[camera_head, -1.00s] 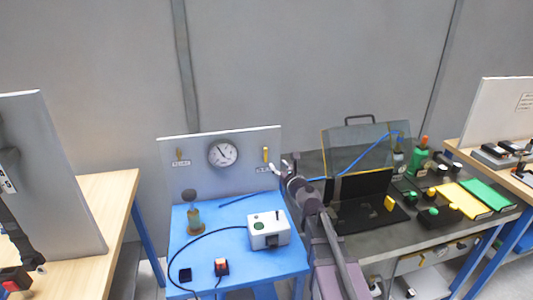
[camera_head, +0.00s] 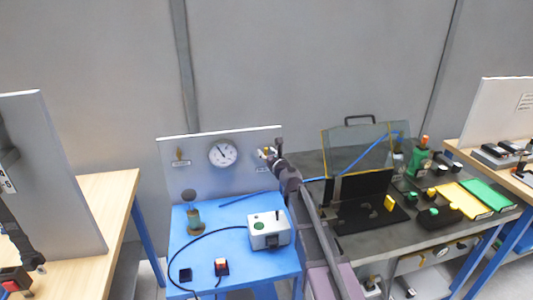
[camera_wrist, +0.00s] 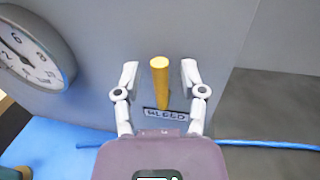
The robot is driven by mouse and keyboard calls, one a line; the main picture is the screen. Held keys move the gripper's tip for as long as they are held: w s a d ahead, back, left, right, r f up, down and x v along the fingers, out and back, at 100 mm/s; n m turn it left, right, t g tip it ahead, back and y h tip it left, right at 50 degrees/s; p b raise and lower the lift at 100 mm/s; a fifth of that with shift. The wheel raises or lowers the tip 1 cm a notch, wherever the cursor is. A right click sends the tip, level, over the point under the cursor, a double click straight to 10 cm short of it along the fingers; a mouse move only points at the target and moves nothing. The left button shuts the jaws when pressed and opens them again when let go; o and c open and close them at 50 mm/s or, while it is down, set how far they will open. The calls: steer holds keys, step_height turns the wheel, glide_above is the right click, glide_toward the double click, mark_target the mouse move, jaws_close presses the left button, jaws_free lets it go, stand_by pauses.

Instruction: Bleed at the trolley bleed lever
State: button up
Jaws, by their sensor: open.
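The bleed lever is a yellow handle (camera_wrist: 158,80) on the grey panel (camera_head: 220,180), upright above a label reading BLEED (camera_wrist: 166,114). In the wrist view it stands between the two fingers of my open gripper (camera_wrist: 160,76), with a gap on both sides. In the head view my gripper (camera_head: 268,153) is at the panel's right end and partly covers the lever. A round gauge (camera_head: 222,153) sits on the panel left of the lever; it also shows in the wrist view (camera_wrist: 30,50).
Below the panel, a blue table (camera_head: 200,265) carries a white box with a green button (camera_head: 268,231), a cable and small blocks. To the right, a dark bench (camera_head: 375,240) holds a clear guard, a black stand and coloured parts.

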mark_target(253, 161)
jaws_close()
steer(key=shift+a+n, duration=0.1)
steer(key=shift+n, duration=0.2)
steer(key=a+n, duration=0.1)
steer(key=n, duration=0.1)
steer(key=a+n+p, duration=0.1)
steer(key=n, duration=0.2)
steer(key=s+a+f+n+g+h, duration=0.1)
steer(key=n, duration=0.1)
steer(key=f+n+h, duration=0.1)
steer(key=n, duration=0.1)
steer(key=a+f+n, duration=0.1)
steer(key=n, duration=0.1)
steer(key=shift+n+h+b, duration=0.3)
steer(key=shift+n+h, duration=0.1)
steer(key=shift+s+a+f+n+h+b, duration=0.1)
steer(key=shift+f+n+h+b, duration=0.2)
steer(key=shift+n, duration=0.5)
steer(key=shift+a+f+n+h+b, duration=0.1)
steer(key=shift+f+n+h+b, duration=0.2)
steer(key=shift+n, duration=0.5)
steer(key=shift+f, duration=0.15)
